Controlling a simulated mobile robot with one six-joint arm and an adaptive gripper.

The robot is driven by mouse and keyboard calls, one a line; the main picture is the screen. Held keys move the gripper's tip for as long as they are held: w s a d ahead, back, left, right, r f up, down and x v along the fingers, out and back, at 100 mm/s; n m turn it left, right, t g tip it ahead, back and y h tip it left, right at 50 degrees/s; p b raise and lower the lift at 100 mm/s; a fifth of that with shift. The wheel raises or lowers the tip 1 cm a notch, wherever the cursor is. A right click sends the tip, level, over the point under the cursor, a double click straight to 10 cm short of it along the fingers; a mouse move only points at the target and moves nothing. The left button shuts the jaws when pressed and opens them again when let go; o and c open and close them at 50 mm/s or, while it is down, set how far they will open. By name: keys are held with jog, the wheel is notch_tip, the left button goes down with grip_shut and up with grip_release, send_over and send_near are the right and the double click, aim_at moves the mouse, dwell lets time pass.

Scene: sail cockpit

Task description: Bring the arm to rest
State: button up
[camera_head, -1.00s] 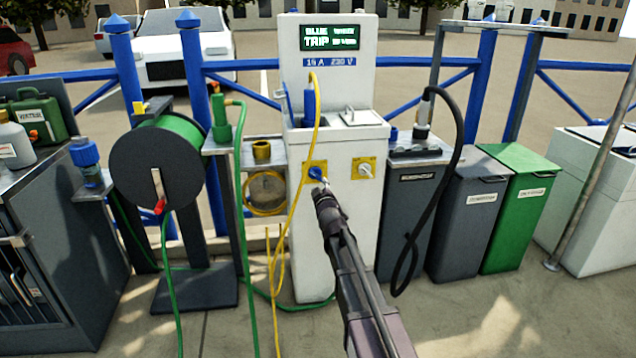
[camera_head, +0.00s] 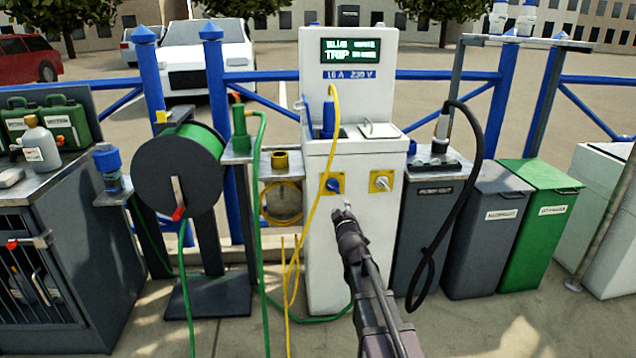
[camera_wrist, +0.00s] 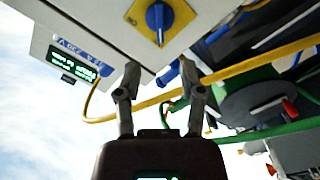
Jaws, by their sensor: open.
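My gripper (camera_head: 345,212) is in front of the white power pedestal (camera_head: 350,245), below its two rotary switches, and looks empty. In the wrist view its two fingers (camera_wrist: 162,82) stand apart with nothing between them. The blue switch (camera_head: 333,185) on its yellow plate sits up and to the left of the gripper; it also shows in the wrist view (camera_wrist: 159,16), clear of the fingers. The grey switch (camera_head: 381,181) is up and to the right. My arm reaches in from the bottom of the head view.
A yellow cable (camera_head: 312,215) hangs down the pedestal's left side, near my gripper. A green hose reel (camera_head: 178,170) stands left. The pump-out unit (camera_head: 428,220) with a black hose and bins (camera_head: 540,225) stand right. Open pavement lies in front.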

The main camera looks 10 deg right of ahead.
jog(key=s+d+f+m+g+h+p, duration=0.1)
jog(key=s+d+f+m+g, duration=0.1)
jog(key=s+f+m+g, duration=0.35)
jog(key=s+d+f+m+g+h+p, duration=0.1)
jog(key=s+d+f+m+g, duration=0.1)
jog(key=s+f+g, duration=0.5)
jog(key=s+a+f+m+g+y+p, duration=0.1)
jog(key=s+a+g, duration=0.15)
jog(key=s, duration=0.75)
jog(key=s+a+f+m+g+y, duration=0.1)
jog(key=s+a+f+g, duration=0.15)
jog(key=s, duration=0.75)
notch_tip(320, 180, up, 39)
jog(key=p, duration=3.8)
jog(key=shift+w+d+f, duration=0.2)
jog(key=shift+w+d, duration=0.1)
jog(key=shift+d, duration=0.15)
jog(key=shift+n, duration=0.25)
